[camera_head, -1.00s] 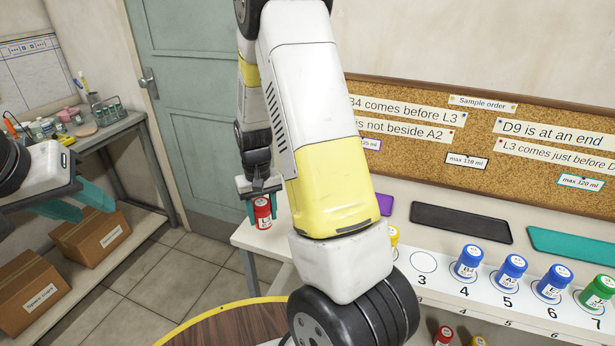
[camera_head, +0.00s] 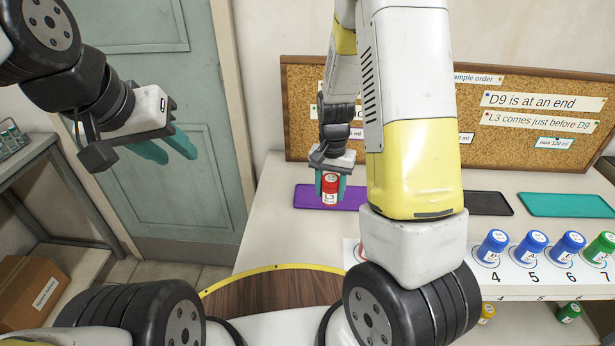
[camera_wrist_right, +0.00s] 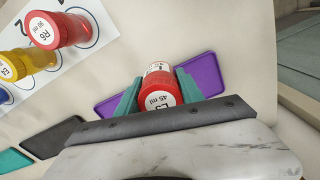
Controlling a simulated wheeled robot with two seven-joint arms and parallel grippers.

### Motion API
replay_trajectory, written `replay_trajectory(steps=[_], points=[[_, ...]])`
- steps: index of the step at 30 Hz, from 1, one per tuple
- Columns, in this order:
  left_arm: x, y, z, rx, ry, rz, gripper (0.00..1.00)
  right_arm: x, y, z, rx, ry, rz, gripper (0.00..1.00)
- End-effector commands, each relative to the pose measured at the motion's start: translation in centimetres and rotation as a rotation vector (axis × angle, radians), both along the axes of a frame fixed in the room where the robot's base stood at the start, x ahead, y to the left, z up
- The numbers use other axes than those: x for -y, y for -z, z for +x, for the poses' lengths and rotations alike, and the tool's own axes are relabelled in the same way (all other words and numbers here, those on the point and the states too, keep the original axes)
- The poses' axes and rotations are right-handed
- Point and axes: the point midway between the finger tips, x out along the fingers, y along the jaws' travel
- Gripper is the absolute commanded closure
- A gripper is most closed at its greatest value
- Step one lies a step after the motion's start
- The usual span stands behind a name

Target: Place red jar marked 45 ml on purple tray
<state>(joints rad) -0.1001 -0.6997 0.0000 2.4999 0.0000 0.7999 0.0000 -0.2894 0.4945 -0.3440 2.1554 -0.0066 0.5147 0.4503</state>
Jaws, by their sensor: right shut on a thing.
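The red jar (camera_head: 329,190) is held between the teal fingers of my right gripper (camera_head: 330,182), in front of the purple tray in the head view. In the right wrist view the jar's lid (camera_wrist_right: 158,103) reads "45 ml", and the fingers close on both its sides. The purple tray (camera_head: 305,197) lies on the white bench, partly hidden by the jar and gripper. In the wrist view the tray (camera_wrist_right: 205,75) shows on both sides of the jar. I cannot tell the jar's height above it. My left gripper (camera_head: 170,150) is open and empty at the left, away from the bench.
A black tray (camera_head: 488,204) and a teal tray (camera_head: 567,205) lie to the right. Blue jars (camera_head: 530,245) and a green jar (camera_head: 600,246) stand on a numbered strip. Another red jar (camera_wrist_right: 60,30) and a yellow jar (camera_wrist_right: 25,62) show in the wrist view.

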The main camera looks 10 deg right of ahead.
Motion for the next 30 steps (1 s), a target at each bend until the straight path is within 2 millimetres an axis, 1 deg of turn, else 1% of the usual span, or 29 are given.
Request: replay_trajectory(steps=[3,12,15,18,21,25,28,30], points=[[0.0,0.0,0.0,0.000,0.000,0.000,0.64,0.4,-0.1,-1.4,0.002,0.265,-0.002,0.96],[0.0,0.0,0.0,0.000,0.000,0.000,0.64,1.2,-0.3,-4.8,0.004,0.943,-0.001,0.96],[0.0,0.0,0.0,0.000,0.000,0.000,0.64,1.5,-0.3,-5.8,0.006,1.137,0.000,0.96],[0.0,0.0,0.0,0.000,0.000,0.000,0.64,1.6,-0.3,-6.5,0.004,1.289,0.001,0.96],[0.0,0.0,0.0,0.000,0.000,0.000,0.64,1.7,-0.4,-7.0,0.004,1.395,0.002,0.96],[0.0,0.0,0.0,0.000,0.000,0.000,0.64,1.6,-0.3,-7.0,0.005,1.460,0.002,0.96],[0.0,0.0,0.0,0.000,0.000,0.000,0.64,1.0,-0.1,-5.6,0.005,1.470,0.000,0.96],[0.0,0.0,0.0,0.000,0.000,0.000,0.64,0.4,0.1,-4.0,0.006,1.468,0.001,0.96]])
